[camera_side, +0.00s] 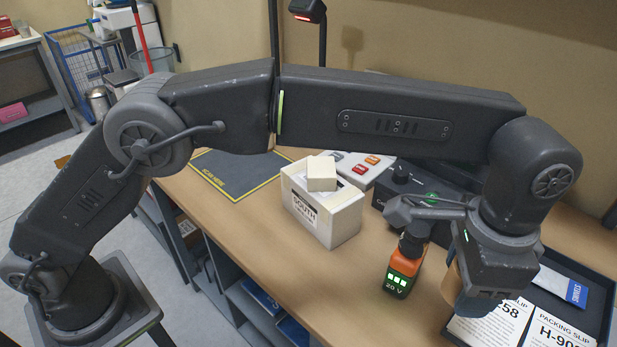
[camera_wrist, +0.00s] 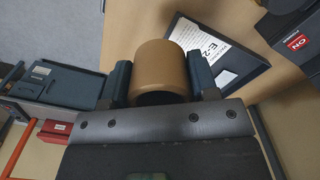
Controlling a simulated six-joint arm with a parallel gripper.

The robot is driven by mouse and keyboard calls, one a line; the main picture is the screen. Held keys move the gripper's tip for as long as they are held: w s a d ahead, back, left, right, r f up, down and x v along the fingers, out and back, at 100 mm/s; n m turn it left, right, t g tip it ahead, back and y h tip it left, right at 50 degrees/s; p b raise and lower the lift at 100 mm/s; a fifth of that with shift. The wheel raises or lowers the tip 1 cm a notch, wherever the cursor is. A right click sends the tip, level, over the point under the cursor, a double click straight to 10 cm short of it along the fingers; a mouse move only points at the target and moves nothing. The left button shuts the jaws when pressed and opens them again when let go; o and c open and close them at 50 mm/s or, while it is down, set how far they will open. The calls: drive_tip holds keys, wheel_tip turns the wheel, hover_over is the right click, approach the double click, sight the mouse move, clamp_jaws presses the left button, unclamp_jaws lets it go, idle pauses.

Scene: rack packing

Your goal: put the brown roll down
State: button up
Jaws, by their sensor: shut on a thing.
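The brown roll (camera_wrist: 163,66) is between the two fingers of my gripper (camera_wrist: 162,78) in the wrist view, with a finger against each side. My gripper is shut on it. In the side view, my gripper (camera_side: 470,290) points down over the right part of the bench. There the brown roll (camera_side: 452,285) shows only as a tan strip at my gripper's left edge; the rest is hidden behind it. The roll's lower end is hidden, so I cannot tell how far it is from the bench top.
An orange tool (camera_side: 405,268) stands just left of my gripper. A dark tray (camera_side: 598,283) with packing slips (camera_side: 492,325) lies right and in front. A white SOUTH box (camera_side: 325,218) and a black device (camera_side: 400,180) stand behind. Bare bench (camera_side: 350,285) lies left of the tool.

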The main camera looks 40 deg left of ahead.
wheel_tip(320, 180, up, 4)
drive_tip(key=shift+r, duration=0.25)
drive_tip(key=shift+w+a+r, duration=0.2)
drive_tip(key=shift+w+a, duration=0.2)
drive_tip(key=shift+a, duration=0.05)
drive_tip(key=w+a+n, duration=0.3)
drive_tip(key=w+a, duration=0.1)
drive_tip(key=a, duration=0.6)
drive_tip(key=w+a+n, duration=0.3)
drive_tip(key=w+a, duration=0.1)
drive_tip(key=a, duration=0.6)
drive_tip(key=w+a+n, duration=0.3)
drive_tip(key=w+a, duration=0.2)
drive_tip(key=a, duration=0.5)
drive_tip(key=s+a+n, duration=0.4)
drive_tip(key=a, duration=0.7)
drive_tip(key=s+a+n, duration=0.3)
drive_tip(key=s+a, duration=0.1)
drive_tip(key=a, duration=0.6)
drive_tip(key=s+a+n, duration=0.4)
drive_tip(key=a, duration=0.7)
hover_over(257, 176)
wheel_tip(257, 176, down, 18)
drive_tip(key=shift+f, duration=2.1)
